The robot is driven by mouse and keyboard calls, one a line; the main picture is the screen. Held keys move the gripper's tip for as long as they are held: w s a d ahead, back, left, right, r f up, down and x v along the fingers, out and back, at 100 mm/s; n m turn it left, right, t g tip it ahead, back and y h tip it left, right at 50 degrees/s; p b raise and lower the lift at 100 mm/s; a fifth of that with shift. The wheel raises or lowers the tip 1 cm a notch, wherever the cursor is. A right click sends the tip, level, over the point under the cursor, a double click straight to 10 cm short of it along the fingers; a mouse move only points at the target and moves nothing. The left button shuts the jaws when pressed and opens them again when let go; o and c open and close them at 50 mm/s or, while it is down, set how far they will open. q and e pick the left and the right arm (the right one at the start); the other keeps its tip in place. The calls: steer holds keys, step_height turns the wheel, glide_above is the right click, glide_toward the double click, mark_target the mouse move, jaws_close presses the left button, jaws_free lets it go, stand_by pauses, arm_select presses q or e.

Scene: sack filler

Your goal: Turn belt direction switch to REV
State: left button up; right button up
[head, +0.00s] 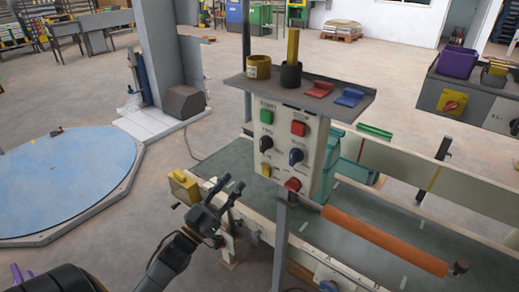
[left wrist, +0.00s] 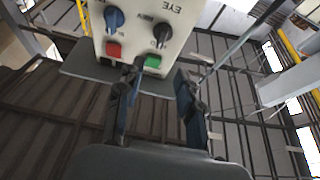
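The control panel (head: 285,135) stands on a post beside the conveyor. It carries two rotary knobs: a black one (head: 266,144) at left under the green button and a dark blue one (head: 296,157) at right under the red button. My left gripper (head: 229,188) is low and left of the panel, open and empty. In the left wrist view the panel is upside down, with the black knob (left wrist: 161,35) and blue knob (left wrist: 114,18) beyond the open fingers (left wrist: 157,100). My right gripper is out of view.
A shelf (head: 310,95) with cups and red and blue pieces juts out above the panel. The conveyor (head: 350,235) with an orange roller (head: 385,240) runs below. A yellow box (head: 184,187) is left of my gripper. A blue turntable (head: 65,180) lies at left.

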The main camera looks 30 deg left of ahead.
mark_target(261, 146)
arm_select(q)
steer(key=p+x, duration=0.2)
steer(key=x, duration=1)
steer(key=shift+w+a+f+p, duration=0.1)
steer(key=shift+a+p, duration=0.05)
steer(key=shift+p, duration=0.2)
steer(key=shift+w, duration=0.5)
jaws_close()
